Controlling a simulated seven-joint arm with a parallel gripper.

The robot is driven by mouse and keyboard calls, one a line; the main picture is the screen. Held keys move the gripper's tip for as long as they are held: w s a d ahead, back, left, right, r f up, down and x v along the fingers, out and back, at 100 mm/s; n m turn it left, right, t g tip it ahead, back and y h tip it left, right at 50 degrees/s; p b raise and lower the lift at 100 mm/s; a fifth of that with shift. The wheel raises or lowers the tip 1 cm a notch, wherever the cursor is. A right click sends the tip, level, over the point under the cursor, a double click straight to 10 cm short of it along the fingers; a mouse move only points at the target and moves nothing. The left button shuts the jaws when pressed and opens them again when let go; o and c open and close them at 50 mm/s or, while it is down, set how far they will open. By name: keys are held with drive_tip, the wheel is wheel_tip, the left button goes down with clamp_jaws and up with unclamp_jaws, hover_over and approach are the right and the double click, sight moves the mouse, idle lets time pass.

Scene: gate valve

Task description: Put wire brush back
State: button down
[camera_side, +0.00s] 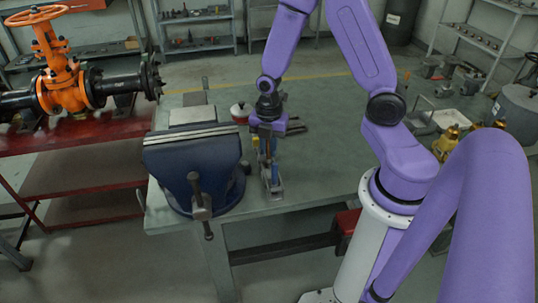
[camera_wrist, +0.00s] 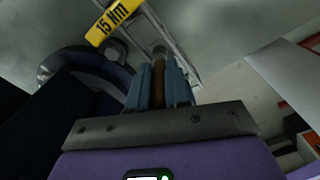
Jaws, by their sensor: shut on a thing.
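My gripper (camera_side: 268,142) points down over the workbench, just right of the blue vise. In the wrist view its two blue fingers (camera_wrist: 160,82) are shut on a slim brown handle, which I take to be the wire brush (camera_wrist: 157,72). The brush's far end is small and dark, so I cannot make out bristles. A grey metal rack (camera_side: 273,182) stands on the bench right below my gripper, and its frame shows past the fingers in the wrist view (camera_wrist: 176,42). I cannot tell whether the brush touches the rack.
The blue vise (camera_side: 192,165) stands close on the left. A yellow tag reading "15 Nm" (camera_wrist: 114,20) is near the fingers. A red-and-white round item (camera_side: 240,113) lies behind. Brass fittings (camera_side: 447,143) stand at the right. The bench (camera_side: 325,150) is clear right of the rack.

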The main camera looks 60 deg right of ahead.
sight(269, 157)
drive_tip(key=shift+f, duration=1.5)
drive_tip(key=shift+f, duration=0.1)
drive_tip(key=c, duration=1.1)
unclamp_jaws()
